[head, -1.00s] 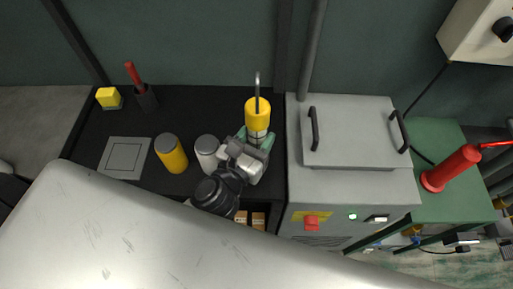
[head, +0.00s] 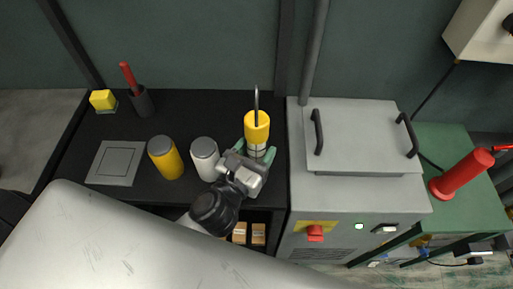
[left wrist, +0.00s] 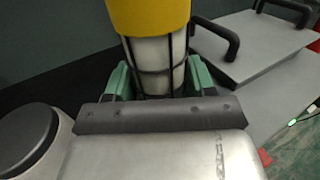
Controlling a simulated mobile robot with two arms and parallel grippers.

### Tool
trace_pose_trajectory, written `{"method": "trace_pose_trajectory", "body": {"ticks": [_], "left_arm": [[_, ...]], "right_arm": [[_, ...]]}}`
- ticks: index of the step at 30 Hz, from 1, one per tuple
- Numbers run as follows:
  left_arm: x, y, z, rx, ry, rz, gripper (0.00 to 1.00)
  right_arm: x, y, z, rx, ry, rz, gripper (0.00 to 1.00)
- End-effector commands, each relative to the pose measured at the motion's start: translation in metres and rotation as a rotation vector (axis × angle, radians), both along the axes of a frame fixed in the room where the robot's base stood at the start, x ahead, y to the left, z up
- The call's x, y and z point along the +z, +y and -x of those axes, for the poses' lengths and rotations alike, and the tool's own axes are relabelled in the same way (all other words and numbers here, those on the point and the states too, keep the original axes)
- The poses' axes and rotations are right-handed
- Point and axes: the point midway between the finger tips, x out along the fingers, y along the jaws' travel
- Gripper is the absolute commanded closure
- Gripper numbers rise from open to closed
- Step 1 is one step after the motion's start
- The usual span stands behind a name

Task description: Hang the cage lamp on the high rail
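The cage lamp has a yellow top (head: 257,127) with a thin hook pointing up and a pale caged body. It is upright over the right end of the black counter (head: 208,107), left of the grey cabinet. My left gripper (head: 257,153) has its green fingers on both sides of the caged body, just below the yellow part. The left wrist view shows the fingers (left wrist: 160,83) close against the cage (left wrist: 158,62). The lamp's lower end is hidden by the gripper. I cannot make out the high rail for certain. My right gripper is not in view.
A white can (head: 205,160) and a yellow can (head: 166,158) stand left of the gripper. The grey cabinet (head: 362,193) with a handled lid is close on the right. A vertical pipe (head: 315,50) rises behind it. A red cylinder (head: 461,174) stands on the green table.

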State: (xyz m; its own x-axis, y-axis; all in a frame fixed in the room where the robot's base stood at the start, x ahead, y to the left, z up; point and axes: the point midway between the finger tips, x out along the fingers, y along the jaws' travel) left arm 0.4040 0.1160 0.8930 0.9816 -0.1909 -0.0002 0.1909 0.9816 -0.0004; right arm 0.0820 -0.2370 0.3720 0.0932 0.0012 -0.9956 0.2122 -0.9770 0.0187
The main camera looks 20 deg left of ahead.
Motion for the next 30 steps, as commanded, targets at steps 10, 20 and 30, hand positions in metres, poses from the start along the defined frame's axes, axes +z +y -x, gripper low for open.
{"method": "trace_pose_trajectory", "body": {"ticks": [10,20,30], "left_arm": [[0.000,0.000,0.000,0.000,0.001,0.000,0.29],[0.000,0.006,0.032,-0.001,0.004,0.000,0.29],[-0.002,0.018,0.092,0.000,0.005,0.001,0.29]], "right_arm": [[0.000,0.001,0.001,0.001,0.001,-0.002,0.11],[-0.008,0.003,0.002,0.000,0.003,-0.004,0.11],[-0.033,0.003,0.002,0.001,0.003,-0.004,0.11]]}}
